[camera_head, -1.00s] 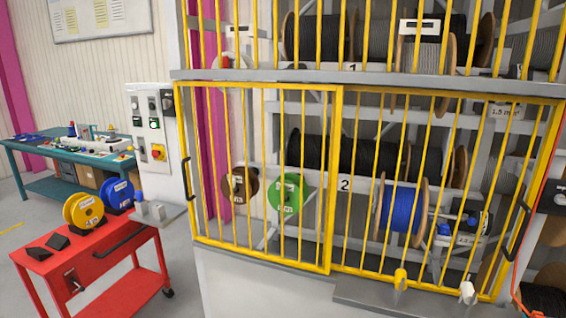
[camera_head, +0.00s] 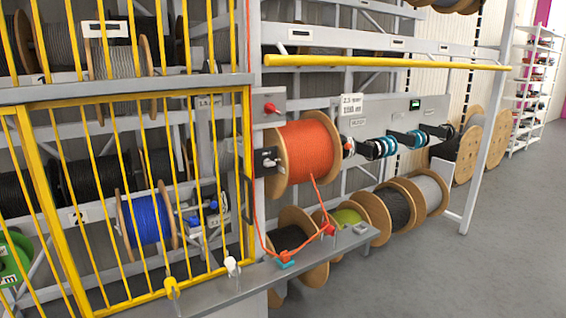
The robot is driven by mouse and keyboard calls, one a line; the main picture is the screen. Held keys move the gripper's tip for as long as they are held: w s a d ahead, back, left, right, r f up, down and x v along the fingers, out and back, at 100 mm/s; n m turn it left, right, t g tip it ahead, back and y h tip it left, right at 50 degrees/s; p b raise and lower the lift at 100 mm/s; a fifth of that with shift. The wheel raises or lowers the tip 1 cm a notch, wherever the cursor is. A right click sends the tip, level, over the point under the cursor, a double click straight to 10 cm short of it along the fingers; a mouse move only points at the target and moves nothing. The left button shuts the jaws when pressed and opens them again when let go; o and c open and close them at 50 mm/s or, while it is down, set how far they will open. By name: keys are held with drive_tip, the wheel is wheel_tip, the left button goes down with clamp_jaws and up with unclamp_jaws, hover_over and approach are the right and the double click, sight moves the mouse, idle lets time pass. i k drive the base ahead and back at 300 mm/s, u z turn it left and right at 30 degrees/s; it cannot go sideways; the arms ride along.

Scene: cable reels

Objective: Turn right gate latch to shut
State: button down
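The right yellow barred gate (camera_head: 249,130) stands on the left in the head view, in line with the grey rack frame and looking closed. A dark upright handle (camera_head: 247,196) is on its right edge. Just right of that edge, a black plate with a pale lever (camera_head: 268,161) is on the rack post and looks like the right gate latch. The lever lies roughly sideways, but it is too small to tell whether it is latched. My gripper is not in view.
An orange cable reel (camera_head: 305,153) is close right of the latch, its cable hanging to the grey ledge (camera_head: 300,262). A red knob (camera_head: 271,107) is above. A yellow bar (camera_head: 390,62) juts right. The floor (camera_head: 500,235) on the right is clear.

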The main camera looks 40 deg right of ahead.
sight(267, 163)
drive_tip(key=z, duration=4.2)
drive_tip(key=i, duration=0.1)
drive_tip(key=u, duration=3.15)
